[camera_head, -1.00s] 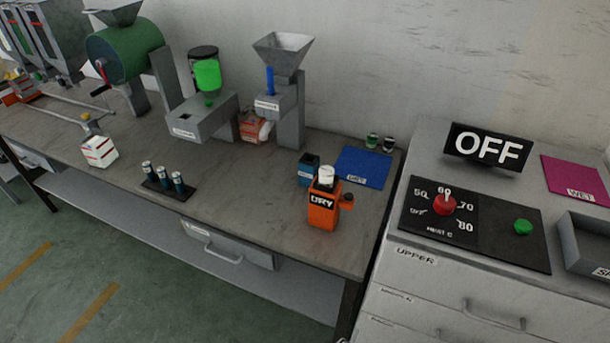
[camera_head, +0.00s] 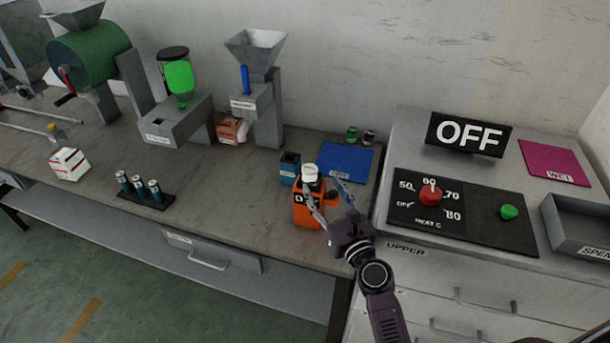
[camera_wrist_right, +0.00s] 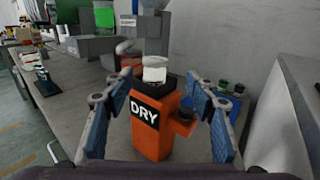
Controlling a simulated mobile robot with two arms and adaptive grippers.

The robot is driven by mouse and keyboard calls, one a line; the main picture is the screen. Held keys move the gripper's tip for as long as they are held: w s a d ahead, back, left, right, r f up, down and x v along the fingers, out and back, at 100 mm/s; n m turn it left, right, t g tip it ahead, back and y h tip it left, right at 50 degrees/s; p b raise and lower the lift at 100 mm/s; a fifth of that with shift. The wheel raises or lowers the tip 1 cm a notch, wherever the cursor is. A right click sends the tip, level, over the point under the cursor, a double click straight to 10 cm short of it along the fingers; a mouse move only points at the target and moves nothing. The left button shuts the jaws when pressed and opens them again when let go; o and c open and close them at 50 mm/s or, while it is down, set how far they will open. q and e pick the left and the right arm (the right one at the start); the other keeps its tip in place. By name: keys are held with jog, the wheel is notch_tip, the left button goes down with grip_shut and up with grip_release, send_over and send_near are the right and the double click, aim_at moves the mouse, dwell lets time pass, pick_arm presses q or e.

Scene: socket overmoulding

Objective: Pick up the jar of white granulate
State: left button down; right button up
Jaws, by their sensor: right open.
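The jar of white granulate (camera_head: 309,172) stands upright in the top of an orange unit (camera_head: 303,215) marked DRY, near the front right of the workbench. In the right wrist view the white jar (camera_wrist_right: 154,70) sits in a black collar on the orange unit (camera_wrist_right: 150,135). My right gripper (camera_head: 323,188) is open. Its two fingers (camera_wrist_right: 158,88) are apart, one on each side of the jar in the wrist view, with a visible gap to it. The jar is not held. My left gripper does not show.
A small blue container (camera_head: 290,168) stands just behind the orange unit, and a blue mat (camera_head: 345,163) lies behind to the right. Two small jars (camera_head: 352,133) stand at the wall. A cabinet with a control panel (camera_head: 476,208) is on the right.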

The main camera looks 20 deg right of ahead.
aim_at(313, 177)
jog(key=shift+w+r, duration=0.15)
jog(key=shift+w, duration=0.25)
jog(key=w, duration=0.2)
jog(key=w+a, duration=0.1)
jog(key=w, duration=0.2)
jog(key=shift+w+a+f, duration=0.15)
jog(key=shift+w+f, duration=0.1)
jog(key=shift+w, duration=0.1)
jog(key=shift+w+f, duration=0.1)
jog(key=shift+w, duration=0.4)
jog(key=shift+c, duration=0.5)
jog(key=c, duration=1.2)
jog(key=shift+o, duration=0.2)
jog(key=shift+p, duration=0.35)
